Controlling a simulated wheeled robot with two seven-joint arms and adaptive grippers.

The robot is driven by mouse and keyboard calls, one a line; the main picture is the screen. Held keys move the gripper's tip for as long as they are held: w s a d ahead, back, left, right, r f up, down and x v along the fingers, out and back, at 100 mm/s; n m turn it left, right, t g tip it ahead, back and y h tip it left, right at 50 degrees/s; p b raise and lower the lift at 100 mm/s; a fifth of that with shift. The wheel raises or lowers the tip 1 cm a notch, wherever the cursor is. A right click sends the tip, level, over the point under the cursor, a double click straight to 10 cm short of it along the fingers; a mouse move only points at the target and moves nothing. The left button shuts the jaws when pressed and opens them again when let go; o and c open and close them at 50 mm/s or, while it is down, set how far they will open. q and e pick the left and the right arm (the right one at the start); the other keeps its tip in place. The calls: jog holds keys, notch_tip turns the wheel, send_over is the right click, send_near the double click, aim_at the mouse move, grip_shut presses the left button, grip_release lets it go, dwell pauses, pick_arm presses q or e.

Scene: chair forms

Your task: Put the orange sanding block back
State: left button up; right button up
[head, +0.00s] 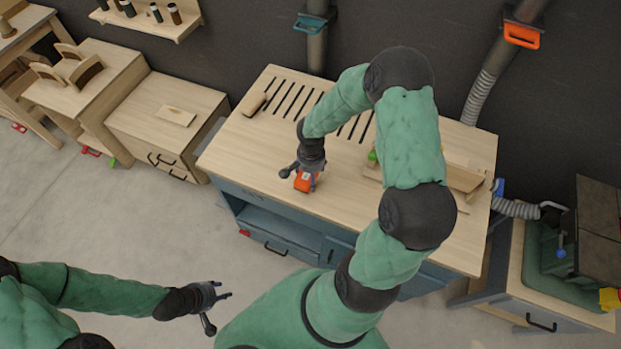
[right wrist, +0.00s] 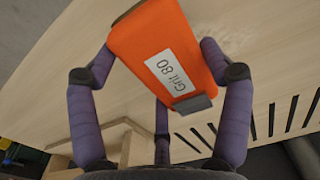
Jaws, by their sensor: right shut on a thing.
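The orange sanding block (head: 302,182) is in my right gripper (head: 306,172), over the front left part of the slotted workbench (head: 235,150). In the right wrist view the block (right wrist: 165,50) shows a white label reading "Grit 80" and a small grey part at its lower end. The purple fingers of the right gripper (right wrist: 158,75) close on it from both sides. I cannot tell whether the block touches the bench top. My left gripper (head: 216,305) is apart from the bench at lower left, over the floor, with its fingers spread and empty.
A small wooden block (head: 254,104) lies at the bench's back left, beside the slots. A wooden piece (head: 462,178) stands at the bench's right, partly behind my right arm. A low cabinet (head: 170,108) stands left of the bench. The bench's front left top is clear.

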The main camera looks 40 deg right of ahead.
notch_tip(320, 180, down, 3)
jog(key=shift+w+f, duration=0.15)
jog(key=shift+f, duration=0.05)
jog(key=shift+f+b, duration=0.1)
jog(key=shift+b, duration=0.2)
jog(key=o, duration=1)
jog(key=shift+c, duration=0.2)
